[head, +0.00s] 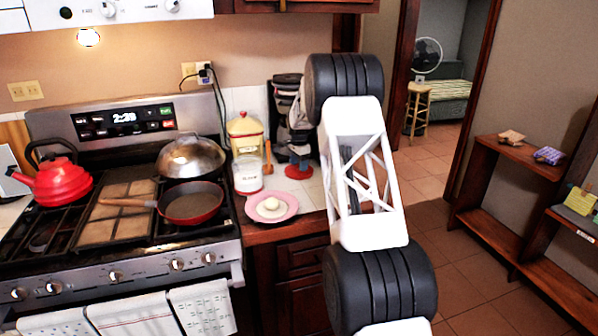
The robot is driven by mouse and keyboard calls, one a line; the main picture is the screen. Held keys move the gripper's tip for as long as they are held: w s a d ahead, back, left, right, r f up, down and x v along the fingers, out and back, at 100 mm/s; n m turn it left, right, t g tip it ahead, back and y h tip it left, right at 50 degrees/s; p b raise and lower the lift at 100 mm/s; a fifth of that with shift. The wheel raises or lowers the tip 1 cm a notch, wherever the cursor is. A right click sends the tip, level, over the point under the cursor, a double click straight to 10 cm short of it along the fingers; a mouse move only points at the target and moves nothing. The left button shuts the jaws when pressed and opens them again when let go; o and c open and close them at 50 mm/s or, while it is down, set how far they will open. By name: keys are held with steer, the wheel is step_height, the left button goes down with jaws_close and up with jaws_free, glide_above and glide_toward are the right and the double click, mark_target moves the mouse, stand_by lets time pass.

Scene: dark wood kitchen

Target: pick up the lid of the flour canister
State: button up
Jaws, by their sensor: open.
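A white canister with red lettering (247,176) stands on the counter right of the stove; the lettering is too small to read. A taller cream canister with a yellow lid (245,124) stands behind it. I cannot tell for certain which one is the flour canister. A pink plate (291,209) lies in front of them near the counter edge, with a small pale round thing (270,204) on it. My arm rises at centre right, to the right of the canisters.
The stove holds a red kettle (62,184), a domed metal lid (190,157) and a red frying pan (193,204). A wooden utensil (267,158) and a dark appliance (283,92) stand close beside the canisters. Little free counter shows. Open floor lies to the right.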

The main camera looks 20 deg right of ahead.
steer(key=shift+f, duration=0.3)
steer(key=shift+c, duration=0.2)
steer(key=c, duration=1)
